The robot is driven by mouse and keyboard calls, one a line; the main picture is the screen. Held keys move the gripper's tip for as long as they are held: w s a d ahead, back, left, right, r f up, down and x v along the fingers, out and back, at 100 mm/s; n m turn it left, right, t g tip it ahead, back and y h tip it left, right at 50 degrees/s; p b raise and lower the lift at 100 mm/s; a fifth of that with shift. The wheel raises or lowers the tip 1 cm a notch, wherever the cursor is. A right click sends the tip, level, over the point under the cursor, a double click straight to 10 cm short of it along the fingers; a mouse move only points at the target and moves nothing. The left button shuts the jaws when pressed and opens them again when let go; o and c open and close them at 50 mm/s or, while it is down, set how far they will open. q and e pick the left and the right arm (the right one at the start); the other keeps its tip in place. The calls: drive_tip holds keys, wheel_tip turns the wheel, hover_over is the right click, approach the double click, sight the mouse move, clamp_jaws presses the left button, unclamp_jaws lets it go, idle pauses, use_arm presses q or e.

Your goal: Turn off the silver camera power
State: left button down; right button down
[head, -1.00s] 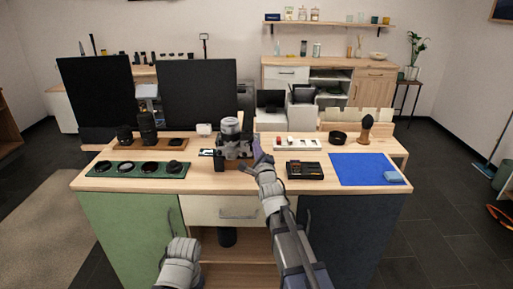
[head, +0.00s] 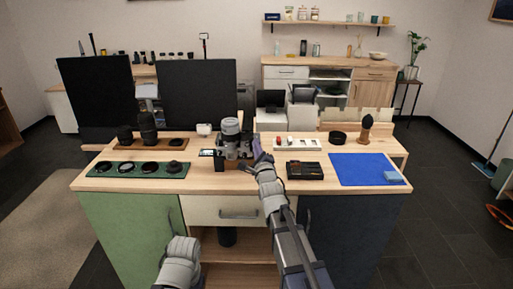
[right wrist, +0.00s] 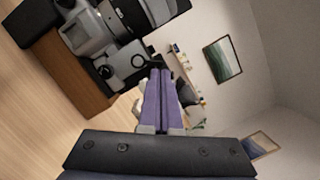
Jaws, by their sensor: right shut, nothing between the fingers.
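My right gripper (head: 258,148) is at the camera's right side. In the right wrist view its purple fingers (right wrist: 158,85) are shut with nothing between them, their tips close to the camera's corner; I cannot tell whether they touch. The left arm shows low in the head view, its fingers out of sight.
A green tray (head: 137,176) with several round lens parts lies left of the camera. A black device (head: 305,170) and a blue mat (head: 362,178) lie to the right. Two dark panels stand at the back left.

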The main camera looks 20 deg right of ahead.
use_arm(q)
drive_tip(key=shift+w+a+r+p, duration=0.1)
drive_tip(key=shift+a+r+p, duration=0.15)
drive_tip(key=shift+r+p, duration=0.25)
use_arm(e)
drive_tip(key=shift+w+a+r, duration=0.1)
drive_tip(key=shift+a+r, duration=0.2)
drive_tip(key=shift+r, duration=0.25)
use_arm(q)
drive_tip(key=shift+a+r, duration=0.1)
drive_tip(key=shift+a, duration=0.1)
use_arm(e)
drive_tip(key=shift+a+r, duration=0.1)
drive_tip(key=shift+a, duration=0.05)
use_arm(q)
drive_tip(key=shift+d, duration=0.15)
